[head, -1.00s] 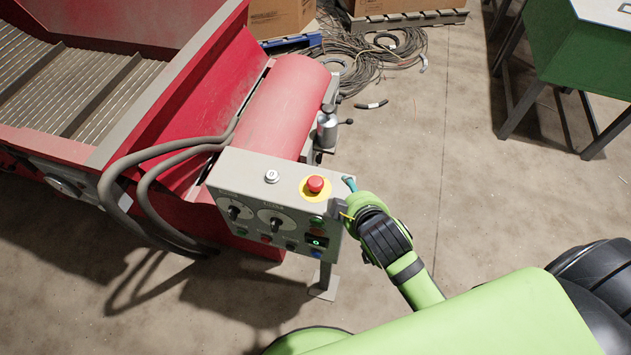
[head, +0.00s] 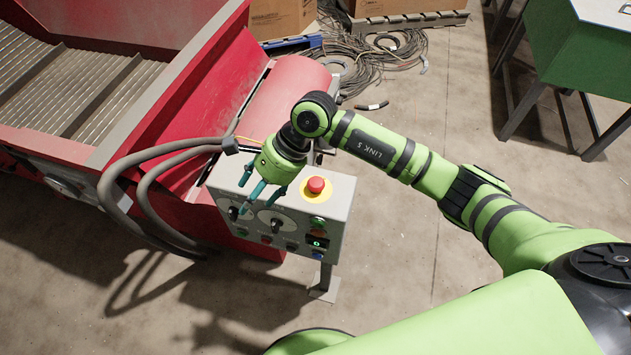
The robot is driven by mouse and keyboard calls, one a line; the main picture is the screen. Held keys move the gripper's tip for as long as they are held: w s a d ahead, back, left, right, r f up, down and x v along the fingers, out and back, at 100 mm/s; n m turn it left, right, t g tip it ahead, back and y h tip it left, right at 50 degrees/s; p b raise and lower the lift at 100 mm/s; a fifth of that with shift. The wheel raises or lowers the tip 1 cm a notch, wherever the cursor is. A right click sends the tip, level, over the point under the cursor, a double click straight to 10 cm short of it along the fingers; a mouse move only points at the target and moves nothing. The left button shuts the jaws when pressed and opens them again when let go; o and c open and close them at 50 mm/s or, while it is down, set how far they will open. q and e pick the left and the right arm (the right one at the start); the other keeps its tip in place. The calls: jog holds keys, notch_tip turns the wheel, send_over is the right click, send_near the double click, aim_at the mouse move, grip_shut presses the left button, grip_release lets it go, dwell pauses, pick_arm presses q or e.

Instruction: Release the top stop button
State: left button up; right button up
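The red mushroom stop button (head: 316,185) sits on a yellow disc on the top face of the grey control box (head: 342,192). It is in plain view, and nothing touches it. My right gripper (head: 260,204) is over the left part of the box, to the left of the red button. Its teal fingers point down and stand apart, with nothing between them. I cannot tell whether a fingertip touches the box. The gripper hides part of the box's top. My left gripper is not in view.
Thick grey hoses (head: 118,190) loop at the left beside the red machine (head: 215,80). Cable scrap (head: 365,60) lies on the floor behind. A green bin (head: 590,55) stands at the back right.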

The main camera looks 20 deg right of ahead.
aim_at(316, 182)
jog(key=w+d+h, duration=0.1)
jog(key=d+h, duration=0.1)
jog(key=d, duration=0.2)
jog(key=w+d+f+n+h, duration=0.1)
jog(key=d+h, duration=0.1)
jog(key=d, duration=0.3)
jog(key=w+d+h, duration=0.1)
jog(key=d+h, duration=0.2)
jog(key=d, duration=0.1)
jog(key=shift+w+d+f+n, duration=0.2)
jog(key=shift+w+d+n, duration=0.1)
jog(key=shift+w, duration=0.05)
jog(key=shift+d+f, duration=0.15)
jog(key=shift+f, duration=0.15)
jog(key=shift+f+p, duration=0.85)
jog(key=shift+f, duration=2.25)
grip_shut()
jog(key=shift+r, duration=0.1)
